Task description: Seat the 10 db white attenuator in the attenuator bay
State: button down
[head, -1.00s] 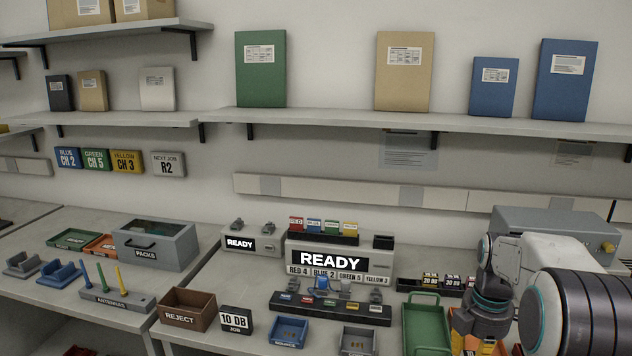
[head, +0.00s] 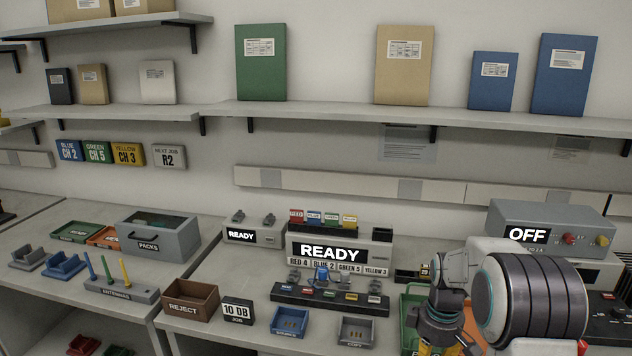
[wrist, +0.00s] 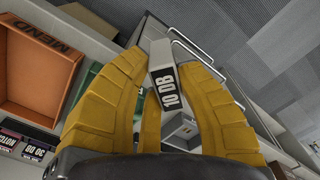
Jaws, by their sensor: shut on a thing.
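My gripper (wrist: 158,105) has yellow fingers and is shut on the white 10 dB attenuator (wrist: 158,58), a pale block with a black and white "10 DB" label. In the head view, only the upper part of my gripper (head: 432,348) shows at the bottom edge, and the attenuator is hidden there. In the wrist view, a light grey fixture (wrist: 181,127) with a recess shows between the fingers, beyond the block. I cannot tell whether it is the attenuator bay.
A grey unit reading "OFF" (head: 545,222) stands behind my arm. A green tray (head: 408,310) is beside my gripper. An orange tray marked "MEND" (wrist: 40,70) and a "30 DB" piece (wrist: 34,152) are left in the wrist view. A "10 DB JOB" card (head: 237,311) stands near the brown reject bin (head: 190,300).

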jog(key=a+f+m+p, duration=0.1)
jog(key=a+f+m, duration=0.5)
jog(key=m, duration=0.2)
jog(key=shift+w+a+p, duration=0.25)
jog(key=shift+a+p, duration=0.1)
